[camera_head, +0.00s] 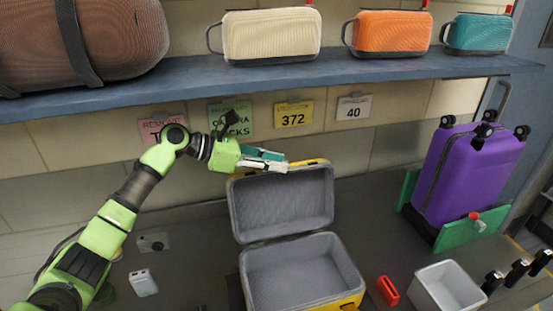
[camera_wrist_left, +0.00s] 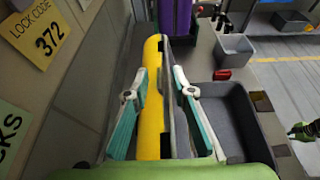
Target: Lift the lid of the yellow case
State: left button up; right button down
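The yellow case (camera_head: 357,297) stands with its grey-lined base open upward. Its lid (camera_head: 283,200) stands raised at the back of the base, its grey inside facing me. In the left wrist view the yellow shell of the lid (camera_wrist_left: 152,100) lies between the two teal and white fingers of the left gripper (camera_wrist_left: 161,74). The fingers are spread, one on each side; firm contact cannot be told. A small green and black part, apparently my right gripper (camera_wrist_left: 302,132), shows at the right edge.
A purple suitcase (camera_head: 465,172) stands at the right. A grey bin (camera_head: 447,288) and a red object (camera_head: 388,291) are right of the case. A blue shelf (camera_head: 380,70) with cases runs above. A white device (camera_head: 143,283) and a camera (camera_head: 153,242) lie at left.

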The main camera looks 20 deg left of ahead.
pick_arm(q)
jog(key=shift+w+d+f, duration=0.15)
jog(key=shift+d, duration=0.05)
